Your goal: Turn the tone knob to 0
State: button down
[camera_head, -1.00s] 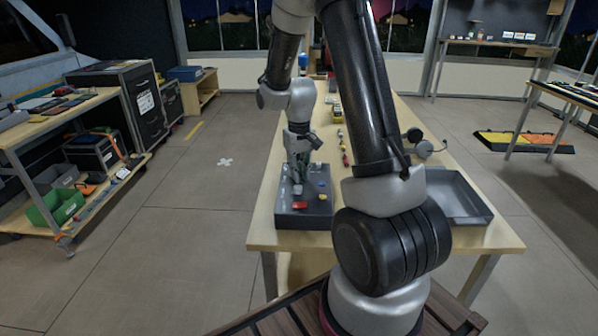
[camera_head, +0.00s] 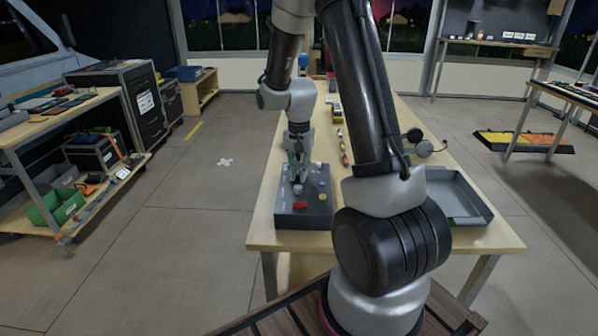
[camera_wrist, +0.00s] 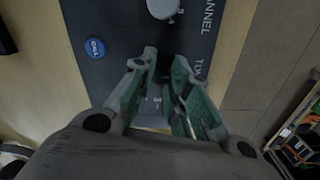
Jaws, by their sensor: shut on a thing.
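The dark control box (camera_head: 303,220) stands on the near left of the wooden table, with my gripper (camera_head: 297,172) pointing down onto its top. In the wrist view my green-padded fingers (camera_wrist: 163,78) are closed in around a spot beside a label starting "TO", partly cut off. The tone knob is mostly hidden between the fingers, so its pointer and setting cannot be read. A light grey round knob (camera_wrist: 162,8) by the word CHANNEL sits beyond the fingertips, clear of them. A blue CALL button (camera_wrist: 95,48) lies to the left.
The box also carries a red piece (camera_head: 300,205) and a yellow button (camera_head: 322,196). A grey tray (camera_head: 466,215) and a headset (camera_head: 425,146) lie on the table's right. Small items lie along the table behind the box.

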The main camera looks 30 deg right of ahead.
dwell(0.4)
jog(key=c, duration=1.3)
grip_release()
jog(key=shift+r, duration=0.1)
notch_tip(320, 180, up, 12)
jog(key=shift+f, duration=0.1)
